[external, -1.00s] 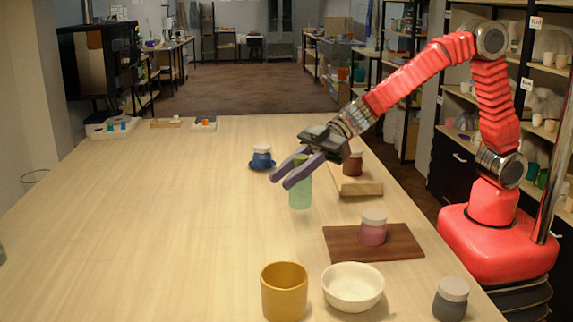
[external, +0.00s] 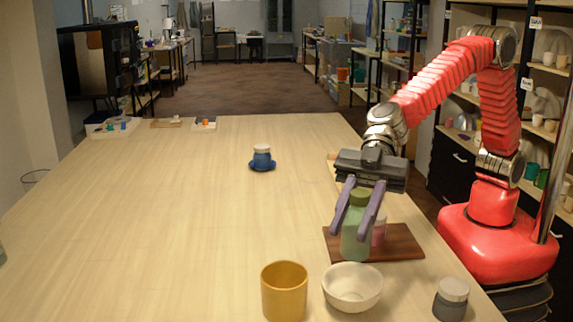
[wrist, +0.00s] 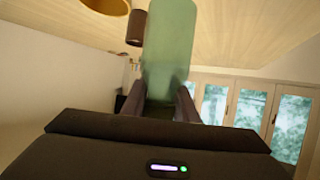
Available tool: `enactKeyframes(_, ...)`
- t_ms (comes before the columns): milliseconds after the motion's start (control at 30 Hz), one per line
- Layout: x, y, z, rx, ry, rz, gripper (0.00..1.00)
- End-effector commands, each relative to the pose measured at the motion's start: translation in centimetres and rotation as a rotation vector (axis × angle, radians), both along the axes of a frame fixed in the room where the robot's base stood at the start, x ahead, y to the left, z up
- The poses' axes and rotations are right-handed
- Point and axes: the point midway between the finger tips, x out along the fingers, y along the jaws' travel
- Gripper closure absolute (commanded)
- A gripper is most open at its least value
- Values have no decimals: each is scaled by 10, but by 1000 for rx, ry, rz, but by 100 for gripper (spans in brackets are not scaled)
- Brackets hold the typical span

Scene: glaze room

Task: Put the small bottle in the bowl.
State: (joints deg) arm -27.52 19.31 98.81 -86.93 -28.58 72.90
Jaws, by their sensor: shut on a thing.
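The small bottle (external: 356,243) is pale green with a darker green top. My gripper (external: 352,226) is shut on it, with a purple finger on each side, and holds it upright. In the external view the bottle overlaps the dark wooden board and the pink jar; I cannot tell its exact height. The cream-white bowl (external: 352,288) stands on the table, below the bottle in the picture, and looks empty. In the wrist view the bottle (wrist: 169,48) stands out beyond the fingers; I cannot make out the bowl there.
A yellow mug (external: 284,291) stands just left of the bowl, and a grey jar (external: 451,300) stands to its right. A pink jar (external: 379,231), partly hidden, is on the dark board (external: 403,243). A blue jar (external: 262,157) sits on a saucer farther back.

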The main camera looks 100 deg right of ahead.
Motion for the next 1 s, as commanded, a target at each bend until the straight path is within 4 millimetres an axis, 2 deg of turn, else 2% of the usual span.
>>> enactKeyframes(433, -1, 0, -5, -1, 3, -11, 100)
enactKeyframes(800, -1, -1, -54, 0, 5, -11, 100)
enactKeyframes(1000, -1, 0, -64, 0, 2, -9, 100)
